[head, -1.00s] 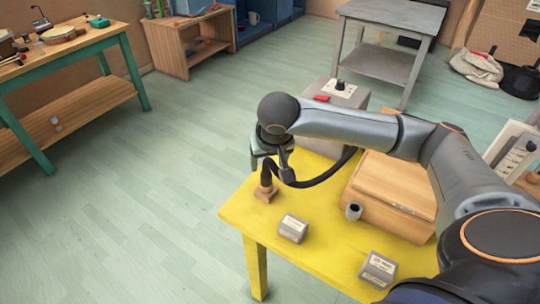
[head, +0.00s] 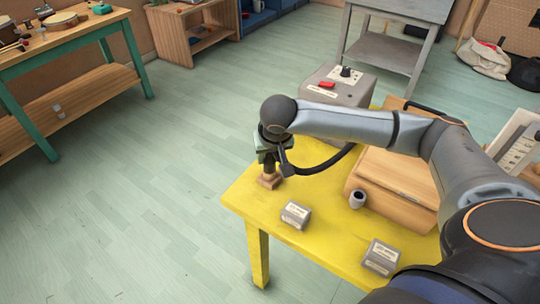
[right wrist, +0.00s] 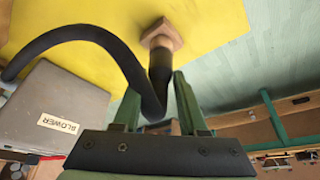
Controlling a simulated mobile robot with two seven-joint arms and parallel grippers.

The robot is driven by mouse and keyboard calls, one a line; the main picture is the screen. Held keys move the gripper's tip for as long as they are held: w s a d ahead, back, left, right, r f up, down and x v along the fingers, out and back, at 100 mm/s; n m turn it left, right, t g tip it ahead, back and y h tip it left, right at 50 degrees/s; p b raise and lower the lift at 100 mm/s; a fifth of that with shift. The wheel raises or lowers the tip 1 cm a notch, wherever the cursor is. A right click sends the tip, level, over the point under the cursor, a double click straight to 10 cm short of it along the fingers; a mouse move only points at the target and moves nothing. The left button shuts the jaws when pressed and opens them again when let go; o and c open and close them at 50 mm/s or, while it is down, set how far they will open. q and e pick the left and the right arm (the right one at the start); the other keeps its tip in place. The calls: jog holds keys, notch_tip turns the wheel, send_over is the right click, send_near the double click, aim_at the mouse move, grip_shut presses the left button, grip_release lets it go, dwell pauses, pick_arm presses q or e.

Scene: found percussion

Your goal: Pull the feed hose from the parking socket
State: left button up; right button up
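The hose end still meets the socket. My left gripper is not in view.
A grey blower box (head: 340,88) stands behind my right arm. The floor to the left is clear.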

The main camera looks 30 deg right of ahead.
jog(key=c, duration=0.6)
jog(key=shift+r, duration=0.25)
jog(key=shift+r+p, duration=0.55)
jog(key=shift+p, duration=0.35)
jog(key=shift+r+p, duration=0.65)
jog(key=shift+p, duration=0.15)
